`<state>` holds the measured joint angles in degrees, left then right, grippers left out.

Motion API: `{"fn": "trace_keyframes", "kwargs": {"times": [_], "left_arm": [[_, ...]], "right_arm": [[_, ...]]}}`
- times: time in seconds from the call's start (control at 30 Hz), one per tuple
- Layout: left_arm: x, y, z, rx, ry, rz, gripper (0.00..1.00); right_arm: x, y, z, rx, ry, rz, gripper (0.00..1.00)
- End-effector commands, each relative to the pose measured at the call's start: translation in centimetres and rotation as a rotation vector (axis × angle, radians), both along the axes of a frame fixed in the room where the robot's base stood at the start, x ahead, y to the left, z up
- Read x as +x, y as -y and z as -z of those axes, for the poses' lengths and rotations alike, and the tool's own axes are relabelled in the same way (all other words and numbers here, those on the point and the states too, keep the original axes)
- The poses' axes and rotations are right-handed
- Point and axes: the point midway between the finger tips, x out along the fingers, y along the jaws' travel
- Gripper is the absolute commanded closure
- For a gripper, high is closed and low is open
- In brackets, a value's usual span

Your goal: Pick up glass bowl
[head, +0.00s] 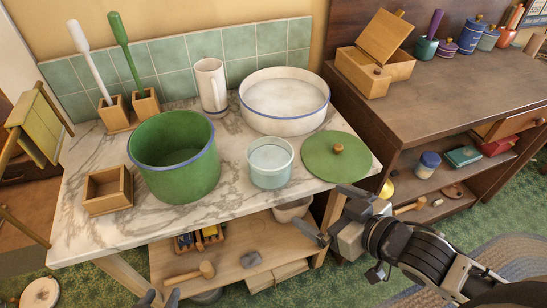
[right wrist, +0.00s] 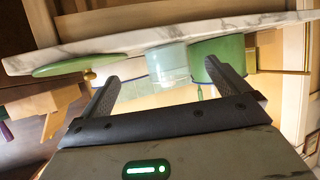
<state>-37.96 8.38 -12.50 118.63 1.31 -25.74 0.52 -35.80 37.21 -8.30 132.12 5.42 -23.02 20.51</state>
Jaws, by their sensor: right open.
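The glass bowl (head: 270,162) is a pale teal, see-through vessel standing upright on the marble tabletop (head: 226,212), near its front edge. It also shows in the right wrist view (right wrist: 168,66), past the fingers and between them. My right gripper (head: 316,206) is open and empty, in front of the table edge, to the right of and nearer than the bowl. Its two fingers also show in the right wrist view (right wrist: 162,72), apart from the bowl. My left gripper (head: 160,297) shows only as two dark tips, held apart, at the bottom edge; nothing shows between them.
A green pot (head: 178,175) stands just left of the bowl and a green lid (head: 325,160) lies just right. A large white basin (head: 284,112) is behind. A wooden box (head: 106,205) is at left. A lower shelf (head: 225,270) holds a mallet (head: 190,274).

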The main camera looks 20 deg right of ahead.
Motion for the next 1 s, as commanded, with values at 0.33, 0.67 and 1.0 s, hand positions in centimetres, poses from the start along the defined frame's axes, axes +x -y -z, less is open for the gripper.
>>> {"fn": "trace_keyframes", "kwargs": {"times": [0.33, 0.67, 1.0], "left_arm": [[-0.7, -0.2, 0.5, 0.013, -0.019, 0.007, 0.64], [-0.2, -0.1, 0.2, 0.012, -0.005, 0.008, 0.64], [-0.1, -0.1, -0.1, 0.008, 0.001, 0.007, 0.64]], "right_arm": [[2.6, -0.6, -2.5, 0.012, 0.040, -0.050, 0.00], [7.8, -3.0, -0.2, 0.011, 0.039, -0.050, 0.00], [10.3, -4.2, 1.1, 0.009, 0.037, -0.051, 0.00]]}}
